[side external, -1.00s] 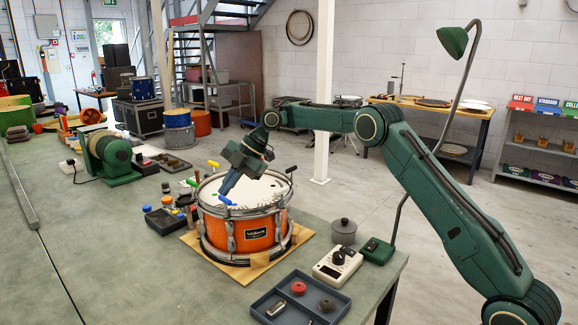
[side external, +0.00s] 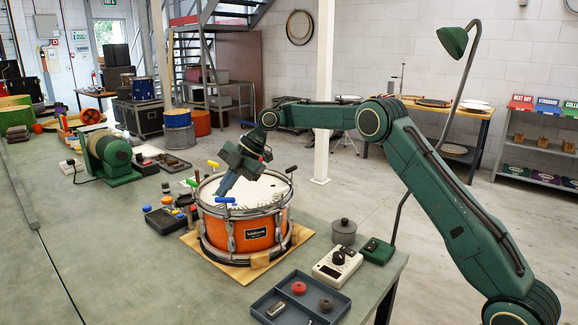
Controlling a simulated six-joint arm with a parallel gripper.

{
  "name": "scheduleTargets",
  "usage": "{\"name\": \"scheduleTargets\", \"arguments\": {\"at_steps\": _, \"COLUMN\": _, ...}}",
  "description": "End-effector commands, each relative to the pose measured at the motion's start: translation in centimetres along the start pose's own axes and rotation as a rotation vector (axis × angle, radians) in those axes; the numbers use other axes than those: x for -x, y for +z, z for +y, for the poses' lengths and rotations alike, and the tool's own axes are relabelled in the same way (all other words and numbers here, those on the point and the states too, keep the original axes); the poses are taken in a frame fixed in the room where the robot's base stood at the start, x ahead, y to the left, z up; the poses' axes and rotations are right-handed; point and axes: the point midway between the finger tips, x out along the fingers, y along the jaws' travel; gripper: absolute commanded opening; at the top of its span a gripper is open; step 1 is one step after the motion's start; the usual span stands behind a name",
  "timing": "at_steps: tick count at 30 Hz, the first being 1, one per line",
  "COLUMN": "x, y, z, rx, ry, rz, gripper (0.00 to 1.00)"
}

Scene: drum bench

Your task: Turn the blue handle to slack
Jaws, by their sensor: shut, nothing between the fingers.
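The orange snare drum (side external: 240,232) stands on a wooden board with its white head up. The blue handle (side external: 226,200) sits at the drum's near-left rim, its bar lying nearly level across the picture. My gripper (side external: 221,192) reaches down from the upper right over the drumhead, fingers together and empty. Its tips are right by the blue handle, just above it in the picture. I cannot tell whether they touch it.
A yellow handle (side external: 213,164), a black handle (side external: 291,169) and a green one (side external: 191,183) stand around the rim. A grey tray (side external: 262,303), a white meter (side external: 338,266) and a lidded pot (side external: 344,230) sit nearby. The bench (side external: 130,260) is clear at the front left.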

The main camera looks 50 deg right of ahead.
Motion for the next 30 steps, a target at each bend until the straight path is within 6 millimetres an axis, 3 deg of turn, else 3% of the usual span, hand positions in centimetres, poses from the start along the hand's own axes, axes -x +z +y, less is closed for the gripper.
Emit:
{"name": "scheduleTargets", "arguments": {"at_steps": 15, "x": 5.8, "y": 0.0, "z": 0.2, "rx": 0.001, "ry": 0.006, "rz": -0.001, "gripper": 0.0}}
{"name": "scheduleTargets", "arguments": {"at_steps": 25, "x": 7.1, "y": 0.0, "z": 0.1, "rx": 0.0, "ry": 0.005, "rz": -0.002, "gripper": 0.0}}
{"name": "scheduleTargets", "arguments": {"at_steps": 30, "x": 7.1, "y": 0.0, "z": 0.0, "rx": -0.008, "ry": 0.007, "rz": 0.004, "gripper": 0.31}}
